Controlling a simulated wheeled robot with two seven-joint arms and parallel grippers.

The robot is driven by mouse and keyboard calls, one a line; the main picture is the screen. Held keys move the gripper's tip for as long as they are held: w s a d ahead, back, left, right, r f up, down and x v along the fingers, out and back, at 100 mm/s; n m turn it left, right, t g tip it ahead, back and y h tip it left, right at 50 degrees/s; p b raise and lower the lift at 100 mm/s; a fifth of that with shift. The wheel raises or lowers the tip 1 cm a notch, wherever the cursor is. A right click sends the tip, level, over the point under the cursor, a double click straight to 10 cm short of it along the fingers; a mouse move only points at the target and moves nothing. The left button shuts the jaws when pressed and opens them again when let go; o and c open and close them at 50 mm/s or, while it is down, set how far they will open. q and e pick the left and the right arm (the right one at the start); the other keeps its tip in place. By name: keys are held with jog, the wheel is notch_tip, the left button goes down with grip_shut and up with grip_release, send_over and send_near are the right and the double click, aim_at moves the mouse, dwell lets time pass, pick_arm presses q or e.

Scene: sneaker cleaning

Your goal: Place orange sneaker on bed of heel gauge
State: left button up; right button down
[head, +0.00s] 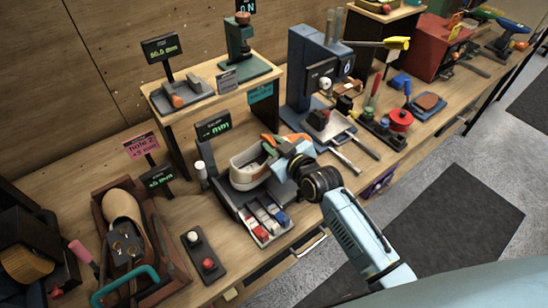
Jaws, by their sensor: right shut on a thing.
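The orange sneaker (247,175) is in the middle of the head view, with a pale sole side facing me and orange and green patches near the fingers. My right gripper (278,153) is shut on its right end, and the fingers partly cover it. The heel gauge (229,194) is a dark stand with a small "mm" display (213,126) behind it. The sneaker is over or on its bed; I cannot tell whether it touches. The sneaker hides much of the bed. My left gripper is out of view.
A tray of red, white and blue blocks (262,234) sits just in front of the gauge. A black box with a red button (208,264) stands left of it. A wooden shelf (176,123) rises behind. A blue-grey press (301,78) stands right of it.

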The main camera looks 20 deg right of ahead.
jog(key=shift+f, duration=1.85)
jog(key=shift+f+b, duration=0.1)
jog(key=shift+b, duration=0.2)
jog(key=c, duration=1.2)
grip_release()
jog(key=shift+f, duration=0.1)
jog(key=shift+c, duration=0.2)
jog(key=shift+s, duration=0.15)
jog(key=v, duration=1.2)
jog(key=shift+p, duration=0.4)
